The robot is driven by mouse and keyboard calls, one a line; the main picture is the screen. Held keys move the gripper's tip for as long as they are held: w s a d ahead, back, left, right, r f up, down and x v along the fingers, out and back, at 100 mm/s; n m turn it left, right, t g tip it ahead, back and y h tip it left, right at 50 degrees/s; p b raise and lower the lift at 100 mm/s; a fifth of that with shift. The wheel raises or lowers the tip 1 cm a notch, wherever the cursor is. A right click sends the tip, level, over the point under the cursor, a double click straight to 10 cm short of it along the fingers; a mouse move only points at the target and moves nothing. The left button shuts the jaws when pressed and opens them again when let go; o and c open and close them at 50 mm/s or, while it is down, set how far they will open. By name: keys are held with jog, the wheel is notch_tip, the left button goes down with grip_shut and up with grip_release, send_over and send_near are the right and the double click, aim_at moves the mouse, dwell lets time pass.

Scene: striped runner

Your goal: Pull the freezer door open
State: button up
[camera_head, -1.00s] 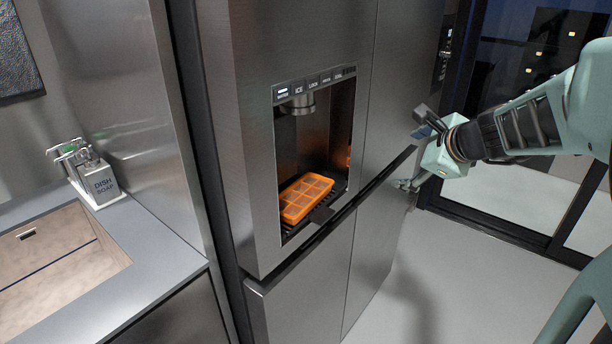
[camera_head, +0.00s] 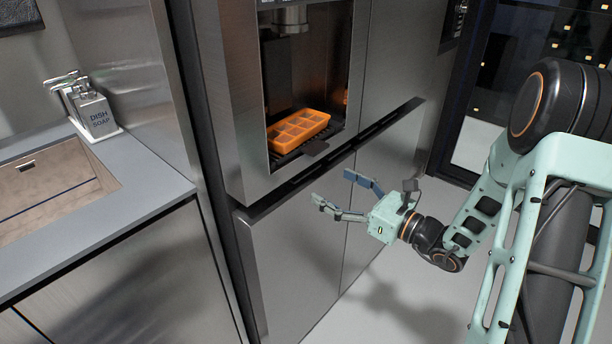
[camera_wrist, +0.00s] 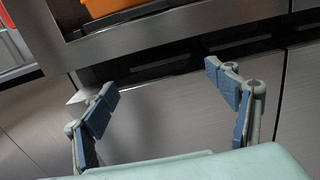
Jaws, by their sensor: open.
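The stainless steel fridge-freezer fills the middle of the head view. Its lower freezer door (camera_head: 290,255) looks closed, with a dark recessed grip gap (camera_head: 372,135) along its top edge. My gripper (camera_head: 338,197) is open and empty in front of this door, a little below the gap, with its fingers pointing left toward the steel. In the wrist view my gripper (camera_wrist: 160,95) shows two spread blue-padded fingers, with the freezer door (camera_wrist: 165,125) behind them and the dark gap (camera_wrist: 160,68) just above. I cannot tell whether a fingertip touches the door.
An orange ice tray (camera_head: 298,128) sits in the dispenser recess above the gap. At left are a counter (camera_head: 150,185) with a sink (camera_head: 50,190) and a soap dispenser (camera_head: 97,112). Clear floor (camera_head: 400,300) lies at the lower right, with dark glass doors behind.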

aim_at(309, 174)
jog(key=b+x, duration=0.1)
jog(key=x, duration=0.9)
jog(key=shift+w+a, duration=0.15)
jog(key=shift+a, duration=0.05)
jog(key=c, duration=1.4)
jog(key=shift+d, duration=0.2)
